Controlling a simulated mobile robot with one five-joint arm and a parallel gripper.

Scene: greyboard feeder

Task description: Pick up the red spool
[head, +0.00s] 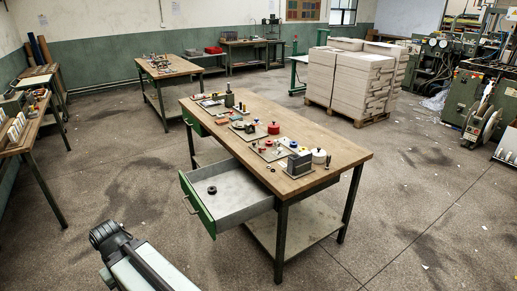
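A small red spool (274,128) stands on the wooden top of the middle workbench (335,150), near the middle of its length. Small parts on light plates lie around it. My arm shows at the bottom left, in front of the bench and well apart from the spool. No fingertips of my gripper can be made out.
A green-fronted drawer (197,205) is pulled out of the bench's near side, with a dark ring (212,190) in it. A white round pot (319,155) and a grey block (300,163) stand near the bench's right end. Stacked boards (350,85) stand behind. Floor left of the bench is clear.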

